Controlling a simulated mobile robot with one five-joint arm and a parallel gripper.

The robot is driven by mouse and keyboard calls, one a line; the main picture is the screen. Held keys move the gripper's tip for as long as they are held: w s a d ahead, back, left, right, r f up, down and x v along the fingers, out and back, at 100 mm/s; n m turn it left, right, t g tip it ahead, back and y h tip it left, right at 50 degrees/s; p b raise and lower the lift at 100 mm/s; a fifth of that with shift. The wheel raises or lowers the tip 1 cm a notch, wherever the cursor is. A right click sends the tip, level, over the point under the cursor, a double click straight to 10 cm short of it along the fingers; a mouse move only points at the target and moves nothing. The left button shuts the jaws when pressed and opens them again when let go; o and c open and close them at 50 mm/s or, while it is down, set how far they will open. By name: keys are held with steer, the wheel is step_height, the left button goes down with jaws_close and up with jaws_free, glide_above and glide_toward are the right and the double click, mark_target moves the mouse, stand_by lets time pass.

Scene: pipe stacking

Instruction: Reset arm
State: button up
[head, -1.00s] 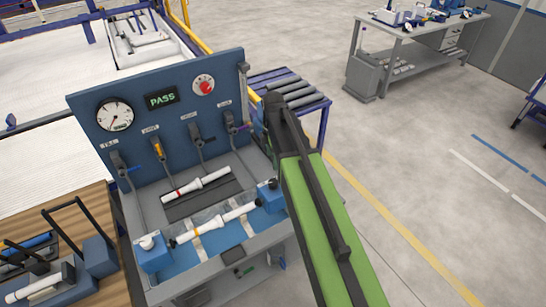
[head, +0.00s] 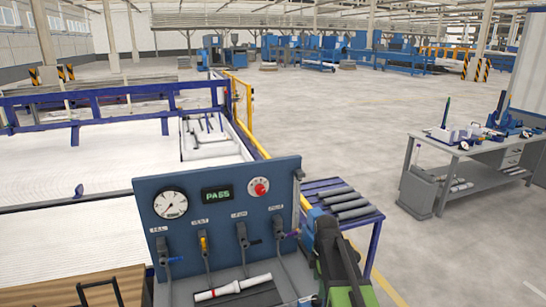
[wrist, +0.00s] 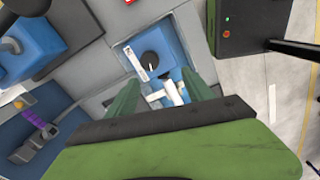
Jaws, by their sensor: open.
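My green-and-black arm shows at the bottom edge of the head view (head: 345,285), just right of the blue test panel (head: 222,225). My gripper's fingertips are out of sight there. In the wrist view my gripper (wrist: 160,80) has its two green fingers apart. A blue block with a black knob (wrist: 151,60) and a white fitting (wrist: 165,93) lie in line with the gap, below the fingers. I see nothing held.
The panel display (head: 216,195) reads PASS. A rack of grey rollers (head: 345,205) stands close behind my arm. A grey workbench (head: 475,160) with tools is at the right. Open floor lies between them. A dark box (wrist: 240,25) shows in the wrist view.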

steer(key=s+f+m+b, duration=0.5)
steer(key=s+m, duration=0.6)
steer(key=m, duration=0.7)
step_height(320, 180, down, 3)
steer(key=shift+s+a+r+m+b, duration=0.1)
steer(key=shift+s+a+m+b, duration=0.05)
steer(key=shift+s+m+b, duration=0.2)
